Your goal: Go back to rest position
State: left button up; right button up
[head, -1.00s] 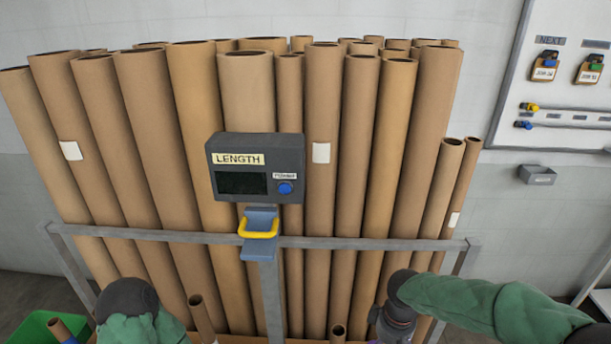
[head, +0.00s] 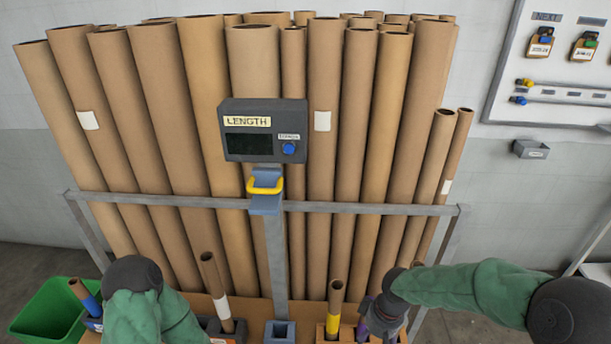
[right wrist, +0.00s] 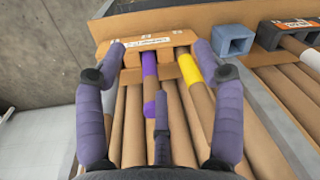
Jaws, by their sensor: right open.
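My right arm comes in from the right in the head view with a green sleeve, its gripper (head: 384,318) low beside the short tubes. In the right wrist view my right gripper (right wrist: 158,48) is open, its purple padded fingers spread wide on either side of a cardboard holder (right wrist: 150,68).
Tall cardboard tubes (head: 205,120) stand behind a grey rail (head: 400,209). A LENGTH display box (head: 262,132) with a yellow-rimmed bracket (head: 265,187) stands in front. A green bin (head: 48,306) is at lower left. A wall board (head: 560,95) hangs at right.

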jog(key=s+a+f+m+y, duration=0.1)
jog(key=s+a+f+m, duration=0.2)
jog(key=s+f, duration=0.3)
jog(key=s+a+f+m+y, duration=0.1)
jog(key=s+a+f+m, duration=0.3)
jog(key=f, duration=1)
jog(key=shift+s+a+f+t+y, duration=0.3)
jog(key=shift+s+y, duration=0.1)
jog(key=shift+s, duration=1.05)
